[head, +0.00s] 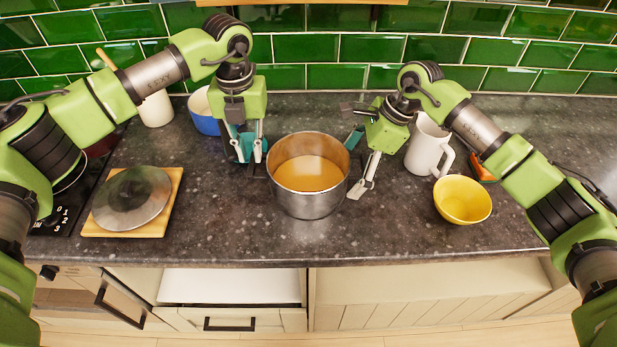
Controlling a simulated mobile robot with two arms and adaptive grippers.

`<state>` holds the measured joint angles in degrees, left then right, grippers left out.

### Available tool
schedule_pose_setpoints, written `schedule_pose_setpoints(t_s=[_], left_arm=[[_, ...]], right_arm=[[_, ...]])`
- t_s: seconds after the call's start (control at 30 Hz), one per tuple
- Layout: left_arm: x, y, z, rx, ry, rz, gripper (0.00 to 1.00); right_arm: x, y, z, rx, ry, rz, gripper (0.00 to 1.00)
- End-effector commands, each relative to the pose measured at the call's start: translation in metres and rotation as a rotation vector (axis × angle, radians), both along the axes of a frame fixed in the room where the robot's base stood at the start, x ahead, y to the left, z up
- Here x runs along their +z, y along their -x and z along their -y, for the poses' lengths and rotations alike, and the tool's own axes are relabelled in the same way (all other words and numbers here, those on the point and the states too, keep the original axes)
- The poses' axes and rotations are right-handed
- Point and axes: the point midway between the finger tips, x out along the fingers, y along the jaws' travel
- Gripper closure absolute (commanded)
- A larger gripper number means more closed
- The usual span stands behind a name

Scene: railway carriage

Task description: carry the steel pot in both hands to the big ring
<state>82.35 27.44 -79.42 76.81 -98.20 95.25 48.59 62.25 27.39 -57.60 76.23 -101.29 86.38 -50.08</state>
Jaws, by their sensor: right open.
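The steel pot (309,201) stands on the dark counter, holding an orange-brown liquid. My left gripper (249,158) points down just left of the pot, by its left side handle; I cannot tell whether its fingers close on anything. My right gripper (356,164) is open, its fingers spread just right of the pot; the handle on that side is hard to make out. The black hob (62,212) is at the left edge of the counter, largely hidden by my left arm. Part of a ring shows there, but I cannot tell which ring is the big one.
A steel lid (133,197) lies on a wooden board (160,228) between hob and pot. A blue pot (205,121) and a cream utensil holder (156,109) stand behind. A white pitcher (425,147) and yellow bowl (462,201) stand right. The counter before the pot is clear.

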Motion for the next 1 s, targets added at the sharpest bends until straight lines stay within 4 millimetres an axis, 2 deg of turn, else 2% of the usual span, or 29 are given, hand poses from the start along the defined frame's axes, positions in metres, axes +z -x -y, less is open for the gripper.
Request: schedule_pose_setpoints(t_s=[0.1,0.3,0.7,0.77,1.0], left_arm=[[-0.022,0.001,0.0,0.0,-0.001,-0.002,0.85],[-0.042,0.0,0.0,0.001,-0.001,-0.001,0.85],[-0.047,0.0,0.0,0.0,-0.001,0.0,0.85],[-0.047,0.0,0.0,0.0,-0.001,0.0,1.0],[-0.046,0.0,0.002,-0.003,0.003,0.0,1.0]], right_arm=[[-0.02,0.001,-0.008,0.001,0.0,-0.003,0.04],[-0.038,0.0,-0.016,0.0,0.0,-0.001,0.04],[-0.043,0.0,-0.018,0.0,0.0,0.0,0.04],[-0.043,0.0,-0.018,0.0,0.0,0.0,0.19],[-0.043,0.0,-0.02,0.002,-0.005,0.0,0.82]])
